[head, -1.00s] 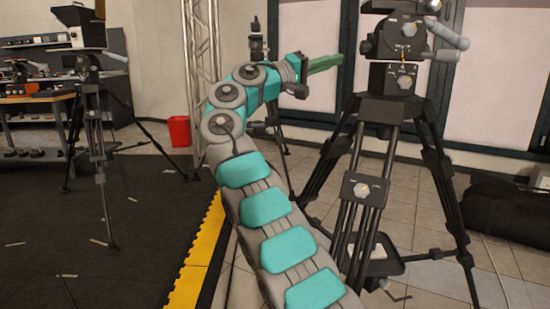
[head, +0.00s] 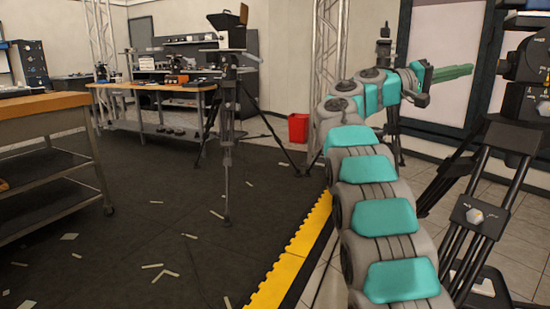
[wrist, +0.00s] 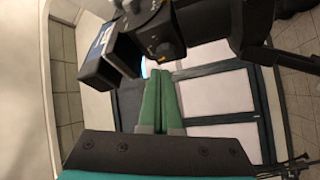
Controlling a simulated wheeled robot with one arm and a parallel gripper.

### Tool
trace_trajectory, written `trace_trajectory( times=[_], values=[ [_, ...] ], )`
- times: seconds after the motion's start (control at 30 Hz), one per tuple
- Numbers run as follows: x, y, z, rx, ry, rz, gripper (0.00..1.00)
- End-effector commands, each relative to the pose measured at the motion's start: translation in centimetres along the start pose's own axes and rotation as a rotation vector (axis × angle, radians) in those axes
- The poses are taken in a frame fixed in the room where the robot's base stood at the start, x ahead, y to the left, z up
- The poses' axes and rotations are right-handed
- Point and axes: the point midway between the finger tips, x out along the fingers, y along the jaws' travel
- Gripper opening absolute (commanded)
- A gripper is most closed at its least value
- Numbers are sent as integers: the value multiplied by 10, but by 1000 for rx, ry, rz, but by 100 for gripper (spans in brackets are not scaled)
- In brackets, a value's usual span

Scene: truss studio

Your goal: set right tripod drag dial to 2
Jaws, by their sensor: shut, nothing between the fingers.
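The right tripod (head: 486,190) stands at the right edge of the head view, its black head (head: 525,70) cut off by the frame. A pale knob (head: 474,215) shows on its lower bracket. No dial number can be read. My gripper (head: 470,70) has long green fingers, shut and empty, pointing right towards the tripod head and apart from it in that view. In the wrist view the shut fingers (wrist: 159,74) point up at black equipment (wrist: 150,30) with a small orange spot; I cannot tell whether they touch it.
Another tripod (head: 227,150) with a hooded device stands left of centre. A wooden-topped workbench (head: 45,104) is at the left, and a second bench (head: 140,86) stands behind. A red bin (head: 298,128) is by the wall. The dark mat (head: 130,220) has scattered strips and a yellow edge.

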Motion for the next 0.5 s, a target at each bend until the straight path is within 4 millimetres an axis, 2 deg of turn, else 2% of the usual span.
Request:
trace_trajectory(
  times=[0.27,0.5],
  values=[
    [14,-1,9,1,-2,0,0],
    [40,0,24,3,-2,1,0]
  ],
)
